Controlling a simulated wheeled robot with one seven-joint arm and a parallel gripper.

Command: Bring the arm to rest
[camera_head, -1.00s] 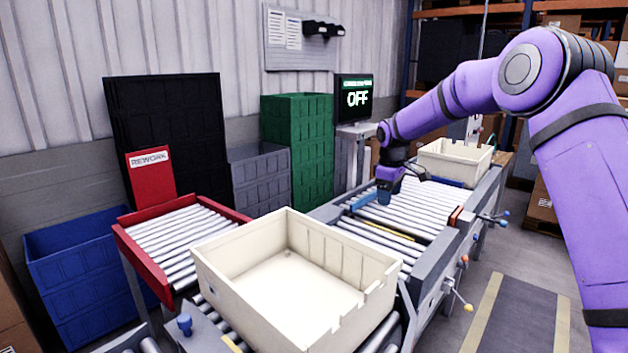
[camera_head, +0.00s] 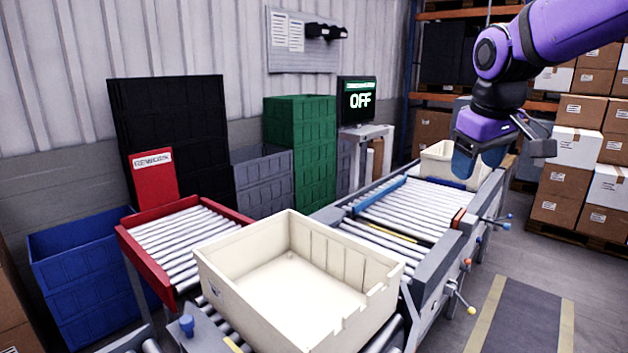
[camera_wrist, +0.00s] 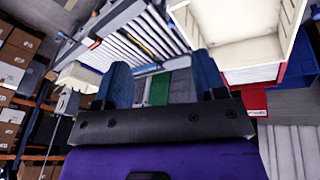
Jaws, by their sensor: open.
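My purple arm reaches in from the upper right in the head view. My gripper (camera_head: 478,160) hangs in the air above the far right part of the roller conveyor (camera_head: 428,200), with its fingers pointing down. It is open and empty. In the wrist view my gripper (camera_wrist: 165,88) shows two blue fingers spread apart with nothing held between them. In the head view the gripper partly hides a cream tote (camera_head: 437,160) at the conveyor's far end.
A large empty cream tote (camera_head: 295,275) stands on the near rollers. A red-framed rework conveyor (camera_head: 185,235) branches left. Stacked cartons (camera_head: 575,170) are at the right. Floor right of the line is clear.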

